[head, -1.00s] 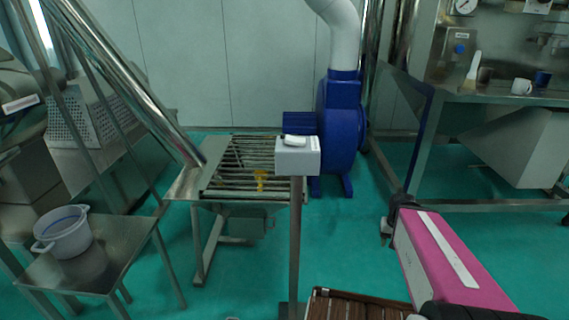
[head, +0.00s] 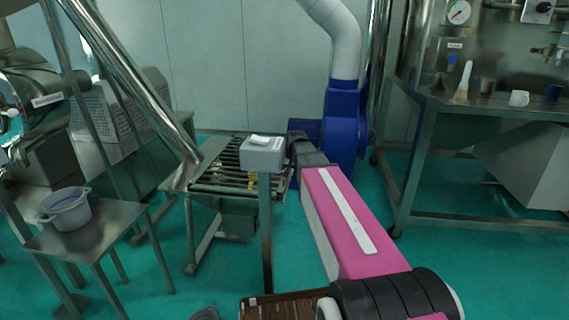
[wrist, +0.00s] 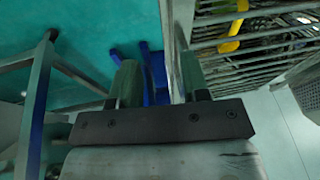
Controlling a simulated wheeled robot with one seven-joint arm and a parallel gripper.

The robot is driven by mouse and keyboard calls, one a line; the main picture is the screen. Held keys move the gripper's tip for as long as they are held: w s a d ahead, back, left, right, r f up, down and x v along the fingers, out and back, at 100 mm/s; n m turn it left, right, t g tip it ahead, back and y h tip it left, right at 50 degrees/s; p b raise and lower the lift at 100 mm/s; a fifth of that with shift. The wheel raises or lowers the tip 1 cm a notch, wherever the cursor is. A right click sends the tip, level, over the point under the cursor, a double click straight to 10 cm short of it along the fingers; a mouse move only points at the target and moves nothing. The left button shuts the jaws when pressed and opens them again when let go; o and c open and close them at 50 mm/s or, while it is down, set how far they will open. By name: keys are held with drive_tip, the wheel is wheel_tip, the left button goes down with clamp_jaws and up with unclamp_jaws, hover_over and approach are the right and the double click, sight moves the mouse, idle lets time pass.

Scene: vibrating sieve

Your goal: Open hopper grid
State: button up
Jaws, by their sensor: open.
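The hopper grid (head: 226,170), a rack of parallel metal bars, lies on a metal stand in the middle of the head view. It looks flat and closed. In the head view the jaws are hard to make out behind the box.
A blue blower (head: 344,125) stands behind. A side table with a pot (head: 68,211) is at left, a metal workbench (head: 480,100) at right.

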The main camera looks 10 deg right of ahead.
drive_tip(key=w+r+m+t, duration=0.1)
drive_tip(key=w+r, duration=0.7)
drive_tip(key=x, duration=1)
drive_tip(key=shift+d+f, duration=0.1)
drive_tip(key=shift+f, duration=0.3)
drive_tip(key=shift+s, duration=0.1)
clamp_jaws()
